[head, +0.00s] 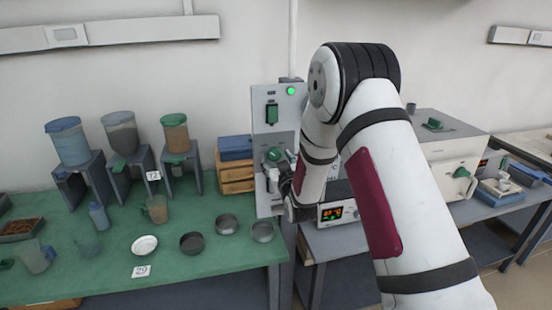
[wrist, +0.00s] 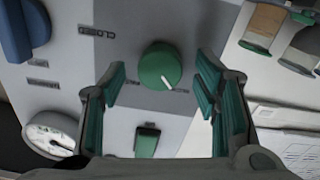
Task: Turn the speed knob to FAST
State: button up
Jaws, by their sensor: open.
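A round green knob (wrist: 158,64) with a white pointer line sits on a grey panel in the wrist view. Its pointer is toward the lower right of the picture. The small labels around it are too small to read, so I cannot tell which is FAST. My gripper (wrist: 162,76) is open, with one teal-padded finger on each side of the knob and a gap on both sides. In the head view a green knob (head: 272,154) shows on the upright grey unit (head: 262,130), left of my arm; my gripper is largely hidden there by the arm.
A green rocker switch (wrist: 147,141), a blue knob (wrist: 18,30), a "CLOSED" label (wrist: 97,32) and a round gauge (wrist: 52,134) are near the knob. In the head view, a green bench (head: 190,262) with hoppers and dishes stands left, and a furnace (head: 450,150) right.

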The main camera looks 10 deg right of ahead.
jog(key=shift+w, duration=0.55)
jog(key=c, duration=1.1)
jog(key=shift+c, duration=0.2)
